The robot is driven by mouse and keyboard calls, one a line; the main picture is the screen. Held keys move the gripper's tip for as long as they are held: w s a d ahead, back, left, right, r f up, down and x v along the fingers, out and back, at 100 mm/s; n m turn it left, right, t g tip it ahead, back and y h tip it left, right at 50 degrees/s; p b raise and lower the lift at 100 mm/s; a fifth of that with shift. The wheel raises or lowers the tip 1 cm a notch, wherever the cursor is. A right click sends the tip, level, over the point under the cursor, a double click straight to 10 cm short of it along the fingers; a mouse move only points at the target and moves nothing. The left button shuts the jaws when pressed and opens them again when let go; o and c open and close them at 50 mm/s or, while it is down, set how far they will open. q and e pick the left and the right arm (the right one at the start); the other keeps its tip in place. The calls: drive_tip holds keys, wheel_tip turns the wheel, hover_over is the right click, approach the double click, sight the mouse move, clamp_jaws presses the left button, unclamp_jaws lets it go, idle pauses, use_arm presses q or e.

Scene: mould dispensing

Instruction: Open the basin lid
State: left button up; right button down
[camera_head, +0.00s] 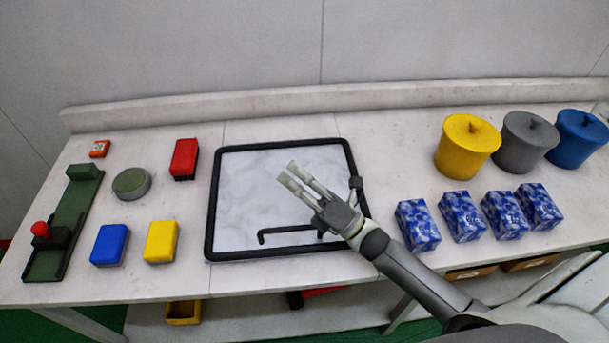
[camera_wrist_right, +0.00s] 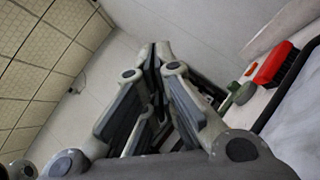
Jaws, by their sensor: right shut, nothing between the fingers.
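The basin (camera_head: 213,205) is set in the worktop at the middle of the head view, with a black rim around a pale, whitish surface. A thin black handle-like bar (camera_head: 280,236) shows near its front edge, and my right forearm and hand hide part of the right side. My right gripper (camera_head: 287,172) is above the basin's middle, apart from the bar, pointing to the back left. Its fingers are together and empty; the right wrist view also shows them converging (camera_wrist_right: 156,52). Part of the black rim (camera_wrist_right: 285,88) shows there at right. My left gripper is out of view.
A red brush (camera_head: 184,158), a round green tin (camera_head: 131,183), blue (camera_head: 110,244) and yellow (camera_head: 161,241) blocks and a green tool (camera_head: 70,215) lie left. Lidded yellow (camera_head: 467,147), grey (camera_head: 524,143) and blue (camera_head: 577,138) pots stand right, behind several blue patterned boxes (camera_head: 417,226).

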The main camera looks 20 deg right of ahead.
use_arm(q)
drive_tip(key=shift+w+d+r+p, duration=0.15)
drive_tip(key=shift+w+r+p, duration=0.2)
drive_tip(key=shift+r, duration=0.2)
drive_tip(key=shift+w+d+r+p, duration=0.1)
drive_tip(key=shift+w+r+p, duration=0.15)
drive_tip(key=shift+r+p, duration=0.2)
use_arm(e)
drive_tip(key=x, duration=0.5)
drive_tip(key=shift+w+d+f, duration=0.1)
drive_tip(key=shift+w+f, duration=0.05)
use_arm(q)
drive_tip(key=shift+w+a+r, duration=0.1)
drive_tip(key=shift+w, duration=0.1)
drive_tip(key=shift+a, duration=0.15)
use_arm(e)
drive_tip(key=shift+f, duration=0.1)
